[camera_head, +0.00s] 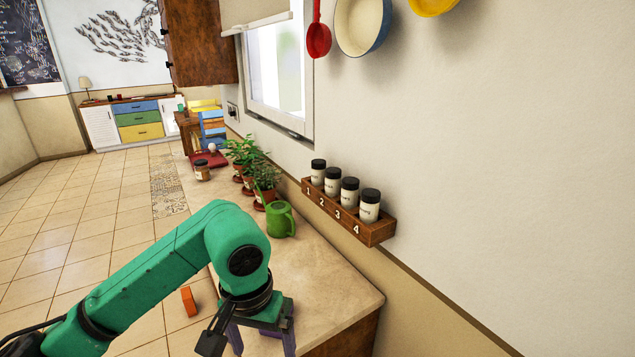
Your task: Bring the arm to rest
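My green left arm comes in from the lower left and bends down over the counter's near end. Its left gripper (262,345) points down at the bottom of the picture. Its two purple-grey fingers are apart, with no object visible between them; the lowest tips are close to the picture's bottom edge. My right gripper is not in view.
On the counter (325,285) stand a green watering can (281,221), several potted plants (262,178) and a jar (202,171). A wall rack (378,232) holds several black-lidded jars. An orange block (189,301) shows beside the arm. Bare counter lies right of the gripper.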

